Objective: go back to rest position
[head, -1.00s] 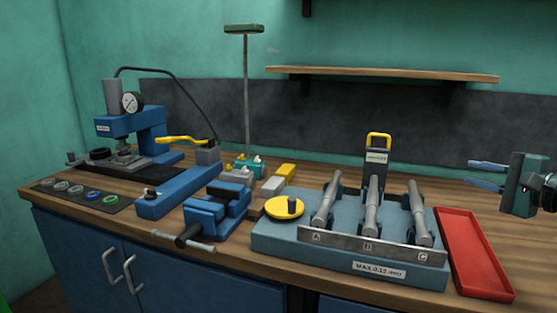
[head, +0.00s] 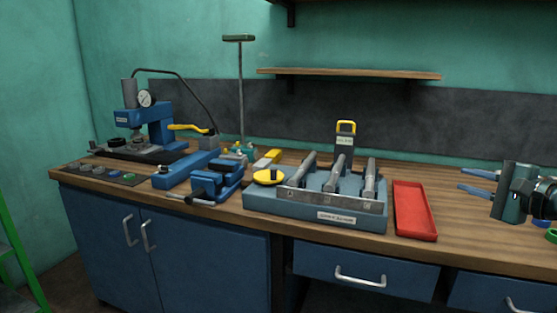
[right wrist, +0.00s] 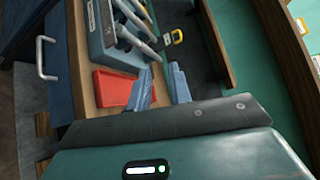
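My right gripper (head: 461,181) is at the right of the head view, level, its two blue fingers pointing left. The fingers are apart with nothing between them. In the right wrist view the same gripper (right wrist: 160,80) shows its two fingers spread and empty, in front of the bench and the red tray (right wrist: 112,86). In the head view the gripper is to the right of the red tray (head: 414,211) and apart from it. My left gripper is in neither view.
A wooden bench (head: 470,243) with blue cabinets carries a grey-blue rack (head: 262,202) with lettered slots holding cylinders, a blue vise (head: 215,180) and a blue press (head: 155,120). A shelf (head: 350,73) is on the wall. A green frame (head: 18,250) stands at left.

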